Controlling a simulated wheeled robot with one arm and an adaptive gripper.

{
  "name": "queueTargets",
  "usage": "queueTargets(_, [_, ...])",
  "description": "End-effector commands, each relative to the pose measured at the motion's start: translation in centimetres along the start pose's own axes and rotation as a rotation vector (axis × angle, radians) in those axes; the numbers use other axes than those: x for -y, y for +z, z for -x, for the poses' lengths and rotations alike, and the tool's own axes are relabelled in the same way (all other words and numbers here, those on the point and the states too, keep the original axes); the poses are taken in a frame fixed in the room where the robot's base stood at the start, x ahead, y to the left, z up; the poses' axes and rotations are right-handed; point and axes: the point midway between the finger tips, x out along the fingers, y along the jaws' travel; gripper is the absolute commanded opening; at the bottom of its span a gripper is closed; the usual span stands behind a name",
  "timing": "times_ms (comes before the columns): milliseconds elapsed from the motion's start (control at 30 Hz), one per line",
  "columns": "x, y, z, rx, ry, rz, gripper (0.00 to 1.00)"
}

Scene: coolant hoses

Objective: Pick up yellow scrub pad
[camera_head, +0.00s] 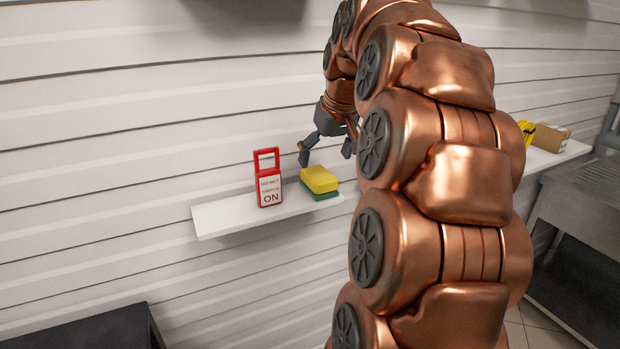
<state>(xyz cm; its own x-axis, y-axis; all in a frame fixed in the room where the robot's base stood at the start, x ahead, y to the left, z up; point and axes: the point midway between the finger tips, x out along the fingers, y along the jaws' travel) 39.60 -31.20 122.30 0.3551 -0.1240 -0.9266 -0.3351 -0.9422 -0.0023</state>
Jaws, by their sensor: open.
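The yellow scrub pad (319,180) lies flat on a white wall shelf (222,219). It has a yellow upper layer and a green lower layer. My gripper (326,157) is open and hangs just above the pad, its fingers pointing down. One dark finger is up and to the left of the pad, the other up and to the right. I see no contact between the fingers and the pad. My copper arm hides the shelf to the right of the pad.
A red and white lockout tag (268,180) stands upright on the shelf, close left of the pad. A yellow coiled item (527,131) and a cardboard box (551,137) sit further right. A slatted white wall is close behind. A dark surface (95,330) is at lower left.

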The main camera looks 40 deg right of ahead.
Motion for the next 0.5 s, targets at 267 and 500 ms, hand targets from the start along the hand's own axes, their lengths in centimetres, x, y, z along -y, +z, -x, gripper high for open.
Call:
queueTargets(267, [0.1, -0.5, -1.3, -0.004, -0.002, 0.008, 0.92])
queueTargets(500, [0.1, -0.5, -2.6, -0.007, -0.001, 0.01, 0.92])
